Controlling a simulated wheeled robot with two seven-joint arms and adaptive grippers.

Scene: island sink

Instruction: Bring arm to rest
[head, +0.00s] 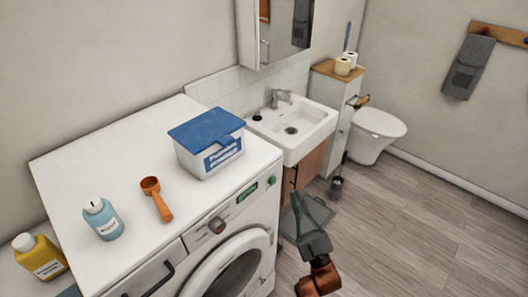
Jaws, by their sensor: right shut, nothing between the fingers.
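My right gripper (305,213) shows in the head view at the lower middle, dark grey on an orange arm link that comes up from the bottom edge. Its fingers are shut and hold nothing. It is over the floor, in front of the sink cabinet and to the right of the washing machine (232,262). My left gripper is not in view.
On the machine's white top stand a blue-lidded box (207,143), an orange scoop (157,199) and a light blue bottle (102,218). A yellow bottle (40,257) stands at far left. Behind are a sink (296,127) and a toilet (374,134). The floor at right is clear.

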